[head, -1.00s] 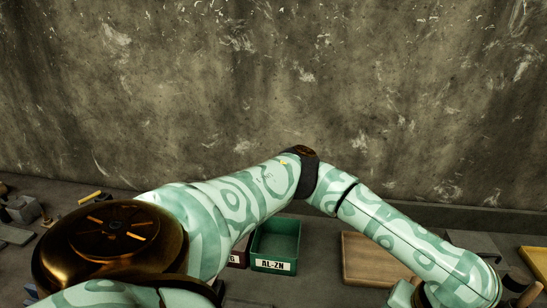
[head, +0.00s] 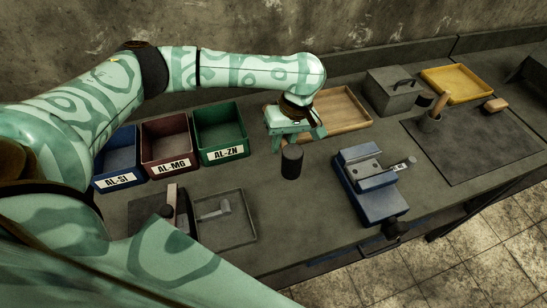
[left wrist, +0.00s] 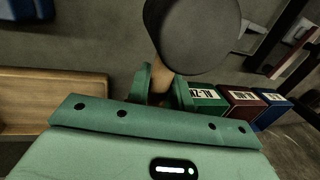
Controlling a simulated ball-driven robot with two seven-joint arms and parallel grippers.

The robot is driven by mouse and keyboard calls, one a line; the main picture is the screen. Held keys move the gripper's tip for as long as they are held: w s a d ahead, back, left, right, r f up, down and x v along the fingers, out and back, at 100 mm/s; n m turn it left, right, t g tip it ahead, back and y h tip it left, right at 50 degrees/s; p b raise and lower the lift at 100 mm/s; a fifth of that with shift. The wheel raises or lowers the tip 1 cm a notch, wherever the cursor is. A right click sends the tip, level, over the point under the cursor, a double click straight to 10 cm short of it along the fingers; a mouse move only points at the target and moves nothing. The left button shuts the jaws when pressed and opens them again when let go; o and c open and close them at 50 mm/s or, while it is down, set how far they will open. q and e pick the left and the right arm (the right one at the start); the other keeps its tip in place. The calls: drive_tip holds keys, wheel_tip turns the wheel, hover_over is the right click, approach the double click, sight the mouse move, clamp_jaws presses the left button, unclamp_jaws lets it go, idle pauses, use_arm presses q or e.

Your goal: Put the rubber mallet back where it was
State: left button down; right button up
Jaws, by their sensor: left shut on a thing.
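The rubber mallet has a black cylindrical head (head: 291,162) and a wooden handle. My left gripper (head: 297,136) is shut on the handle. In the left wrist view the handle (left wrist: 160,88) sits between the fingers (left wrist: 161,80), and the round dark head (left wrist: 195,35) is beyond them. In the head view the mallet head hangs below the gripper, over the bench between the green bin and the blue vise. I cannot tell whether it touches the bench. The gripper hides most of the handle in the head view. My right gripper is not in view.
A wooden tray (head: 357,121) lies behind the gripper. The AL-SI (head: 119,181), AL-MG (head: 171,166) and AL-ZN (head: 224,153) bins stand left. A blue vise (head: 365,197) stands right. A grey tray (head: 252,238) lies in front. Bare bench surrounds the mallet head.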

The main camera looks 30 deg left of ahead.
use_arm(q)
drive_tip(key=a+f, duration=0.1)
drive_tip(key=w+f+b, duration=0.1)
drive_tip(key=f, duration=0.1)
drive_tip(key=a+f+b, duration=0.1)
drive_tip(key=shift+w+a+f, duration=0.2)
drive_tip(key=shift+a+f, duration=0.1)
drive_tip(key=shift+a, duration=0.05)
drive_tip(key=shift+w+a+f+b, duration=0.15)
drive_tip(key=shift+a+f+b, duration=0.2)
drive_tip(key=shift+f, duration=0.05)
drive_tip(key=b+x, duration=0.2)
drive_tip(key=x, duration=0.1)
drive_tip(key=shift+w+f+b, duration=0.3)
drive_tip(key=shift+f+b, duration=0.05)
drive_tip(key=shift+b, duration=0.05)
drive_tip(key=shift+d+r, duration=0.1)
drive_tip(key=shift+r, duration=0.2)
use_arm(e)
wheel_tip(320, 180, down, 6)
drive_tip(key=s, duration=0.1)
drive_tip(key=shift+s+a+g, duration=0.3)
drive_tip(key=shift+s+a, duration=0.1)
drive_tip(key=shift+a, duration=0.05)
